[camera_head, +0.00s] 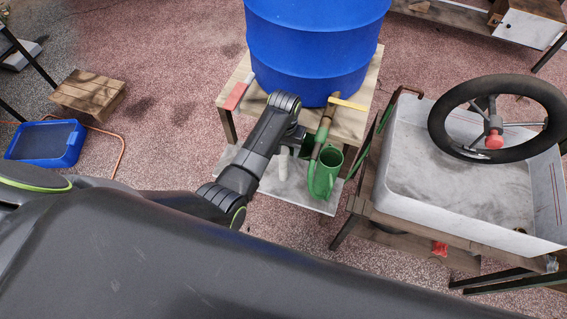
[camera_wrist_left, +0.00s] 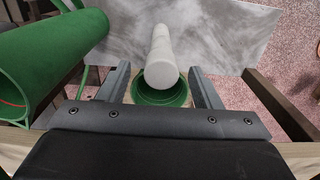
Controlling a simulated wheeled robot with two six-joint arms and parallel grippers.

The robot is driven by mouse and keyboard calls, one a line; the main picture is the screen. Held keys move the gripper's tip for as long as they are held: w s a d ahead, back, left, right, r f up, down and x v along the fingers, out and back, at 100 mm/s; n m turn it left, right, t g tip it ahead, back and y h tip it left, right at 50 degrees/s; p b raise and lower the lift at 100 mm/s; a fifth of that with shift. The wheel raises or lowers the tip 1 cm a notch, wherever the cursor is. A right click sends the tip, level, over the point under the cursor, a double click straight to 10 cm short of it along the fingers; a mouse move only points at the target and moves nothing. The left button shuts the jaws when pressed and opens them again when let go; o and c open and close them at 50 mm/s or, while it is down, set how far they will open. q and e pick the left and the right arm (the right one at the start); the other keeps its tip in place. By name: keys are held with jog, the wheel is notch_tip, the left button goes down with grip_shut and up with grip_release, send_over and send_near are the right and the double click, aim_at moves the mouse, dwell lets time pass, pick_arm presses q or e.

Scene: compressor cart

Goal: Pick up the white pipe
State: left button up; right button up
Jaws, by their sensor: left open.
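The white pipe (camera_wrist_left: 161,55) shows in the left wrist view as a plain cylinder with its round end toward the camera. In the head view it is a short pale upright piece (camera_head: 283,165), partly hidden by my left arm. My left gripper (camera_wrist_left: 160,90) is open, one finger to either side of the pipe's near end in the wrist picture. I see no clear contact. In the head view the left gripper (camera_head: 298,142) is just above the pipe, at the table's front edge. My right gripper is not in view.
A green round opening (camera_wrist_left: 160,96) shows below the pipe's end. A blue barrel (camera_head: 315,40) stands on the wooden table (camera_head: 360,105). A steering wheel (camera_head: 545,90) sits over a white tub (camera_head: 405,160) at right.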

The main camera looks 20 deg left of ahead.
aim_at(284, 165)
pick_arm(q)
jog(key=shift+f, duration=2.75)
jog(key=c, duration=1.1)
